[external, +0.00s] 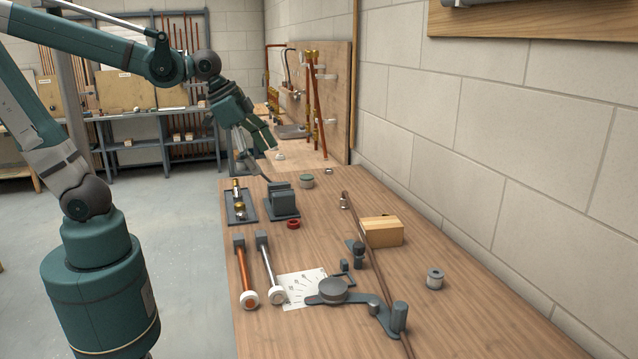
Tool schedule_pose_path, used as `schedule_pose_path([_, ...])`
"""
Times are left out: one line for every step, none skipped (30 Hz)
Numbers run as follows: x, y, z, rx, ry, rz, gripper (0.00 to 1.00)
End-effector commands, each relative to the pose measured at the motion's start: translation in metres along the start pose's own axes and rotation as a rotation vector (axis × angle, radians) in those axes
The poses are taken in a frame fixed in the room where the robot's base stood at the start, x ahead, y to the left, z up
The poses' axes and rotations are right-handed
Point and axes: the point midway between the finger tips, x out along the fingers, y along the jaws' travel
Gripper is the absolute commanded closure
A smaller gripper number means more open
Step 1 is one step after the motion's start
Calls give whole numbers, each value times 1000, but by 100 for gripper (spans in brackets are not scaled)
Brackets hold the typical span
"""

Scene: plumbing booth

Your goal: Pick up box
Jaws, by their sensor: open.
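A light wooden box (382,232) rests on the workbench, right of the middle of the external view. A long brown pipe passes along its left side; I cannot tell whether they touch. My gripper (262,158) is open, with nothing visible between its fingers. It is raised over the far left part of the bench, well beyond the box and to its left. Part of the gripper is hard to make out against the tools behind it.
A grey pipe bender (333,291) with the brown pipe (369,262) stands in front of the box. A grey roll (434,279) lies to the right. A grey vise-like block (282,200), a green-topped tin (306,181) and a red ring (293,224) stand left. The wall borders the right side.

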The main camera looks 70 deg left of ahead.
Motion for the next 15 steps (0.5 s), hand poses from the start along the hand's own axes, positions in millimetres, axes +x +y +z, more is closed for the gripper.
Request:
schedule_pose_path([0,-2,-10,24,-8,5,10])
schedule_pose_path([1,-3,-14,39,-14,8,10])
schedule_pose_path([2,-4,-20,60,-20,11,10])
schedule_pose_path([3,-5,-25,76,-25,14,10])
schedule_pose_path([4,-6,-30,92,-29,17,10])
schedule_pose_path([6,-6,-35,112,-36,22,10])
schedule_pose_path([7,-7,-40,129,-42,25,10])
schedule_pose_path([8,-8,-44,144,-46,29,10])
schedule_pose_path([10,-8,-51,166,-52,33,10])
schedule_pose_path([12,-9,-55,181,-57,36,10])
schedule_pose_path([14,-10,-59,198,-62,40,10])
schedule_pose_path([16,-10,-65,218,-68,45,10])
schedule_pose_path([17,-11,-69,235,-72,49,10])
schedule_pose_path([19,-11,-74,250,-77,52,10])
schedule_pose_path([22,-12,-80,272,-82,57,10])
